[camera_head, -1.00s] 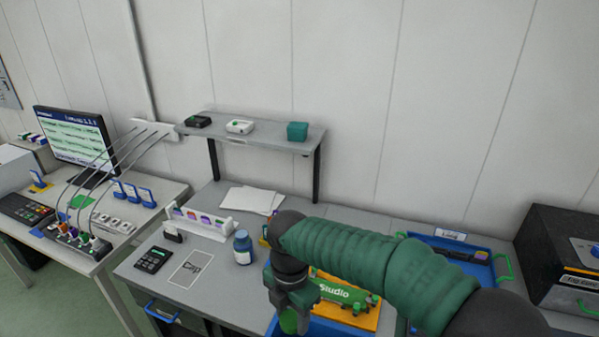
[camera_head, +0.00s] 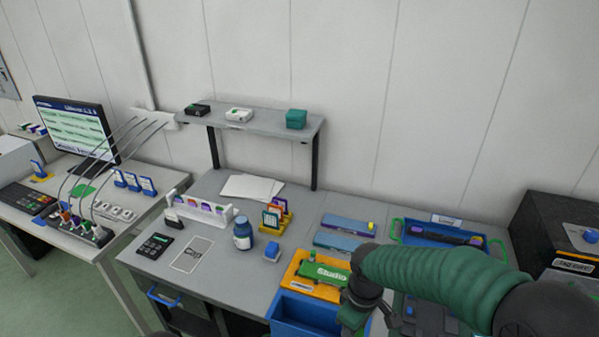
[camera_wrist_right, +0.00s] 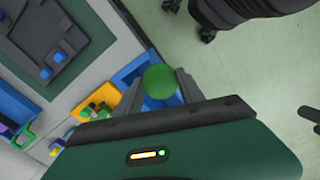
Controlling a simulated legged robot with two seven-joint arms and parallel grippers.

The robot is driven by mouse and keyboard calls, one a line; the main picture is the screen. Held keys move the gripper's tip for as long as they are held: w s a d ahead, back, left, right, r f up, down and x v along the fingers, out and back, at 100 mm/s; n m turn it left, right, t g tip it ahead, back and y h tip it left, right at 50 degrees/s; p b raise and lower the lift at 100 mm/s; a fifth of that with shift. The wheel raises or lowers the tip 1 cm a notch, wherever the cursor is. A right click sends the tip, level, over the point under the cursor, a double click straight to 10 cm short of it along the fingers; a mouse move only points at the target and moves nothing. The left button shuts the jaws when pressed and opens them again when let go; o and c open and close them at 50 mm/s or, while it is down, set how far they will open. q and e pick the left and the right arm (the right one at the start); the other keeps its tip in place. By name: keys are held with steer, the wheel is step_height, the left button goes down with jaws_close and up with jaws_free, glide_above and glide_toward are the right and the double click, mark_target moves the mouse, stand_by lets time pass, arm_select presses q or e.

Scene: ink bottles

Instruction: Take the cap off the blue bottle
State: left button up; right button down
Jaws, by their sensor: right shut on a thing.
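The blue bottle (camera_head: 243,235) stands upright on the grey bench, left of the middle in the head view. A dark blue cap (camera_head: 243,221) sits on its top. My right gripper shows in the wrist view (camera_wrist_right: 163,88), its fingers shut on a round green thing (camera_wrist_right: 163,82). I cannot tell exactly what the green thing is. In the head view this arm comes in from the right. Its hand is low, over the blue bin (camera_head: 300,312), well right of the bottle. My left gripper is not in view.
An orange tray (camera_head: 302,270) and a blue tray (camera_head: 398,233) are farther right.

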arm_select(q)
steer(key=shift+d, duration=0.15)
arm_select(e)
steer(key=s+d+f+m, duration=0.3)
steer(key=d+f+m, duration=0.1)
steer(key=d+m, duration=0.4)
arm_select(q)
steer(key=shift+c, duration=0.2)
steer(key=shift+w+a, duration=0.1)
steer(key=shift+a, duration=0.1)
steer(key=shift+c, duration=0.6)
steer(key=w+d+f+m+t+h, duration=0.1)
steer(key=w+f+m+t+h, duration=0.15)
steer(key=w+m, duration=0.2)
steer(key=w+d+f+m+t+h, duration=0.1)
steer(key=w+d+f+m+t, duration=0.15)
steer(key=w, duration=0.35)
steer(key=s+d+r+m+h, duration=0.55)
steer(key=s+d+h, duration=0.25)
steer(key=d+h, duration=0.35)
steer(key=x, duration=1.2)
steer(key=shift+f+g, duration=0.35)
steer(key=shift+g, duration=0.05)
arm_select(e)
steer(key=a+r+n, duration=0.3)
steer(key=a+n, duration=0.3)
steer(key=a, duration=0.9)
steer(key=shift+s+a+r+n, duration=0.2)
steer(key=shift+r+n, duration=0.1)
steer(key=shift+r, duration=0.1)
